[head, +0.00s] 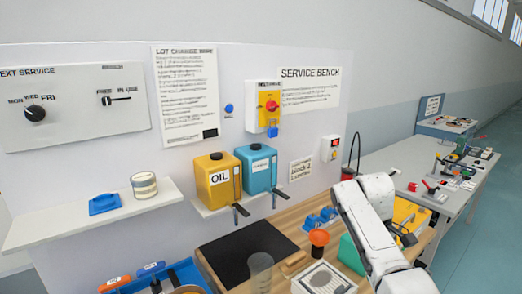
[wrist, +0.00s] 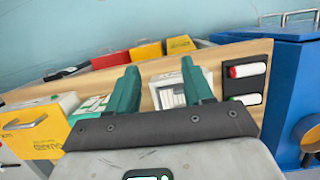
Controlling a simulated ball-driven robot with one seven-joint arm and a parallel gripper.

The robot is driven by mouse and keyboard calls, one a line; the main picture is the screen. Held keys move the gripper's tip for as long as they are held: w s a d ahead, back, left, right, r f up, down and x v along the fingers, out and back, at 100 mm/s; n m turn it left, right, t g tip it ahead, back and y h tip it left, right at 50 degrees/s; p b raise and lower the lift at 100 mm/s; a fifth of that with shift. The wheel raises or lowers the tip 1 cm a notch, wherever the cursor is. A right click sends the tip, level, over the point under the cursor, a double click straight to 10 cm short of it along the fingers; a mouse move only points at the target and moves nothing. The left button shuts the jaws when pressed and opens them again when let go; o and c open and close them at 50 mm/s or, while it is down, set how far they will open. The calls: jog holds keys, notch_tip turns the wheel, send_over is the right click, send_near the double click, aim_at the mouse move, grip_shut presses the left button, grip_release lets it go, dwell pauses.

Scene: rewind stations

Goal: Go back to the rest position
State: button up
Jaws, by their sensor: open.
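My gripper (wrist: 159,68) shows in the wrist view with its two teal fingers apart and nothing between them. Behind the fingers are a wooden bench top (wrist: 90,84) and a small white slatted box (wrist: 168,92). I cannot tell how far the fingers are from the box. In the head view my white arm reaches over the right part of the wooden bench (head: 290,215), and I cannot make out the fingers clearly there.
A yellow oil container (head: 212,180) and a blue container (head: 256,168) stand on a wall shelf. A black mat (head: 247,252) and an orange-topped item (head: 319,238) are on the bench. A grey table (head: 385,160) stands right; a blue cabinet (wrist: 290,85) stands right in the wrist view.

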jog(key=s+a+f+m+t+y+b, duration=0.1)
jog(key=s+a+f, duration=0.1)
jog(key=s+f, duration=0.75)
jog(key=s+a+f+m+t+y+b, duration=0.1)
jog(key=s+a+f+m, duration=0.15)
jog(key=s+f, duration=0.7)
jog(key=s+d+f+m+t+b, duration=0.1)
jog(key=s+m, duration=0.3)
jog(key=s, duration=2)
jog(key=shift+s+d+f+b, duration=0.35)
jog(key=shift+d+f+b, duration=0.1)
jog(key=shift+d+f, duration=0.25)
